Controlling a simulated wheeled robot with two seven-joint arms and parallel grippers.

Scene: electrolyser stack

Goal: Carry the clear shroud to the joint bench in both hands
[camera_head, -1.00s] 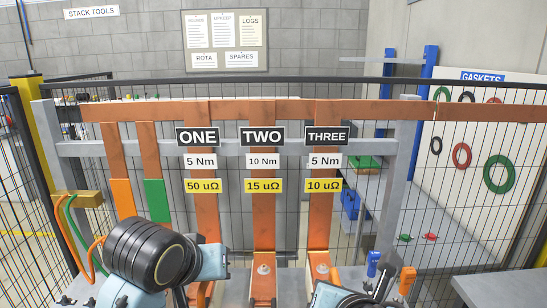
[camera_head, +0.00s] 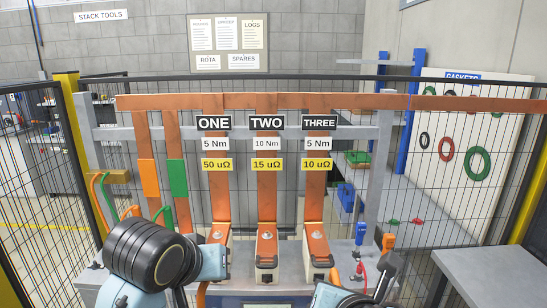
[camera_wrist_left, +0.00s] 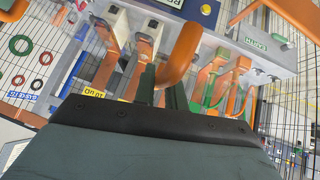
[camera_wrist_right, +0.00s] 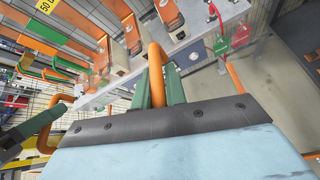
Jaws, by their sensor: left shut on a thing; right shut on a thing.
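The clear shroud is hard to make out; its orange handles show. My left gripper (camera_wrist_left: 174,92) is shut on one orange handle (camera_wrist_left: 183,50) in the left wrist view. My right gripper (camera_wrist_right: 159,92) is shut on the other orange handle (camera_wrist_right: 155,65) in the right wrist view. In the head view both wrists are low in front of the joint bench (camera_head: 243,272), and their fingertips are mostly hidden. The bench carries copper joints marked ONE (camera_head: 213,123), TWO (camera_head: 266,123) and THREE (camera_head: 319,123). I cannot tell whether the shroud touches the bench.
A grey table (camera_head: 490,275) stands at the right. Black mesh fencing (camera_head: 470,195) with yellow posts runs behind and at both sides. Orange and green cables (camera_head: 108,195) hang at the bench's left. Red and black small parts (camera_head: 358,268) are at its right.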

